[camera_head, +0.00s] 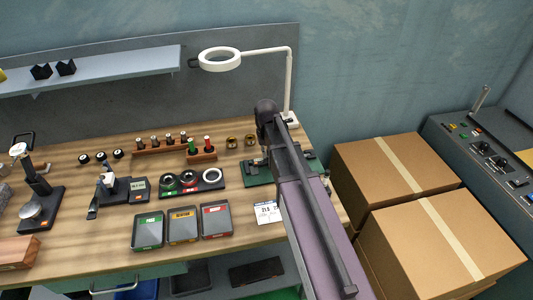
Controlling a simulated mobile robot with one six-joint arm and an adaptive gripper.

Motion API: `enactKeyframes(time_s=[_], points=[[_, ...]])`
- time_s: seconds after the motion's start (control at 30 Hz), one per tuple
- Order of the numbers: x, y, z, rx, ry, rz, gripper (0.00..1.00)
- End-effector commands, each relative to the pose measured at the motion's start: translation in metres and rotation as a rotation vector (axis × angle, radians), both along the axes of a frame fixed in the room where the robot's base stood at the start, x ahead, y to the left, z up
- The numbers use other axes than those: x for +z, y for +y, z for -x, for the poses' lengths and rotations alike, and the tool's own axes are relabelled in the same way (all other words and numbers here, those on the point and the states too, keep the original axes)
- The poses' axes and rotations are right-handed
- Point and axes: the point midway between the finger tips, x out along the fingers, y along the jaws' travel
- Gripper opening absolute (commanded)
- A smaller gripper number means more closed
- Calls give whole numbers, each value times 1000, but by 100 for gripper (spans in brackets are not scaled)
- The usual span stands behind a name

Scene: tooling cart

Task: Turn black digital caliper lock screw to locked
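My arm reaches from the lower right over the bench's right end. Its end bends down, and my gripper (262,160) is low over a dark green mat (257,174), mostly hidden behind my own arm. Whether its fingers are open or shut does not show. Small dark and metallic parts lie on the mat around the gripper, too small and covered to make out. I cannot pick out the black digital caliper or its lock screw for certain, nor tell whether the gripper touches anything.
A ring lamp (220,59) on a white post stands behind the mat. Left of it are a tray of rings (180,190), a device with a display (138,188), a dial stand (40,195) and three bins with green, yellow and red labels (184,224). Cardboard boxes (395,178) stand right.

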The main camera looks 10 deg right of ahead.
Motion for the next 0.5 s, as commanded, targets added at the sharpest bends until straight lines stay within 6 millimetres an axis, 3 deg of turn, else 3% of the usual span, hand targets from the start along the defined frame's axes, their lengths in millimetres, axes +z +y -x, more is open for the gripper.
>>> enactKeyframes(time_s=[0.17, 0.2, 0.3, 0.5], points=[[0, 0, 0, 0, 0, 1, 0], [0, 0, 0, 1, 0, 1, 13], [0, 0, 0, 1, 0, 1, 39], [0, 0, 0, 1, 0, 0, 39]])
